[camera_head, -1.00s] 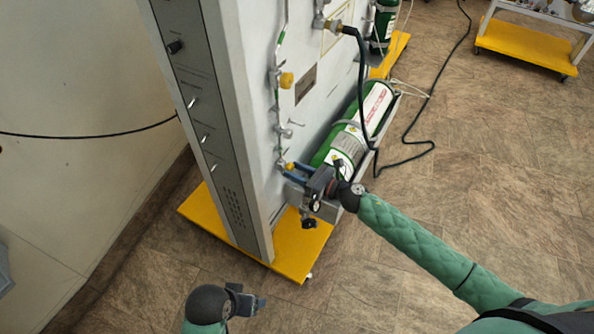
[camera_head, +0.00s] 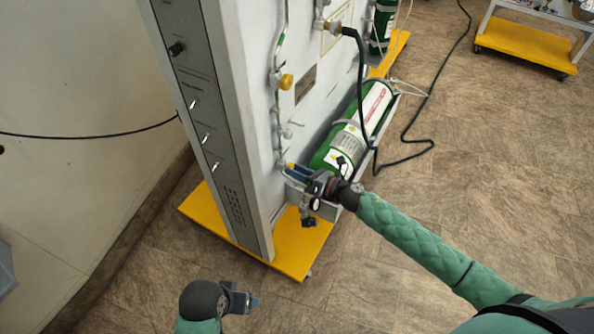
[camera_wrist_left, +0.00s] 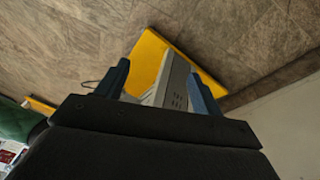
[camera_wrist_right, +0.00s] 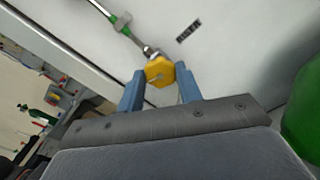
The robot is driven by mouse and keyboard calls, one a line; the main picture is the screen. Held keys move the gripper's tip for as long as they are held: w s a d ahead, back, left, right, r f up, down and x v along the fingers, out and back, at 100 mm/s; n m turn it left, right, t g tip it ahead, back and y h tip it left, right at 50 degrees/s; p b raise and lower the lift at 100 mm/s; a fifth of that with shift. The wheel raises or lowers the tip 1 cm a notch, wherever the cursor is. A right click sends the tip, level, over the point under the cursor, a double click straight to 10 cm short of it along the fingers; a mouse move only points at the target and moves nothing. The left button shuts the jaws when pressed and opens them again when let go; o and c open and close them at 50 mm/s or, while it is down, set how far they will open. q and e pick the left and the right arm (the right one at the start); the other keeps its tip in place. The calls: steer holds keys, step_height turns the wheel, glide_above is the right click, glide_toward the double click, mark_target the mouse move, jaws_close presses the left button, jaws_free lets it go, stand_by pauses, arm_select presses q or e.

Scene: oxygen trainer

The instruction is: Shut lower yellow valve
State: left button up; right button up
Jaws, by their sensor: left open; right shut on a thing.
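The lower yellow valve (camera_wrist_right: 159,70) is a yellow knob on a pipe along the panel. In the right wrist view it sits between the two blue fingers of my right gripper (camera_wrist_right: 160,88), which is shut on it. In the head view the right gripper (camera_head: 296,171) reaches the knob low on the panel, and only a bit of yellow shows at its tips. The upper yellow valve (camera_head: 286,81) is higher on the same pipe. My left gripper (camera_head: 254,302) is open and empty, low in front of the panel; its fingers (camera_wrist_left: 158,88) show apart in the left wrist view.
A green cylinder (camera_head: 337,146) lies in a bracket just right of my right gripper. A dark hose (camera_head: 362,95) hangs over it to the floor. The panel stands on a yellow base (camera_head: 300,250).

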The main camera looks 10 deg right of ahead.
arm_select(q)
steer(key=shift+f, duration=0.1)
arm_select(e)
steer(key=o, duration=1)
steer(key=shift+d, duration=0.1)
arm_select(q)
steer(key=shift+a, duration=0.15)
steer(key=shift+t+h, duration=0.4)
steer(key=d+f+b, duration=0.1)
steer(key=w+d+f+b, duration=0.1)
steer(key=d+f, duration=0.1)
steer(key=shift+f, duration=0.3)
arm_select(e)
steer(key=v, duration=0.7)
steer(key=shift+s+d, duration=0.25)
arm_select(q)
steer(key=shift+r, duration=0.1)
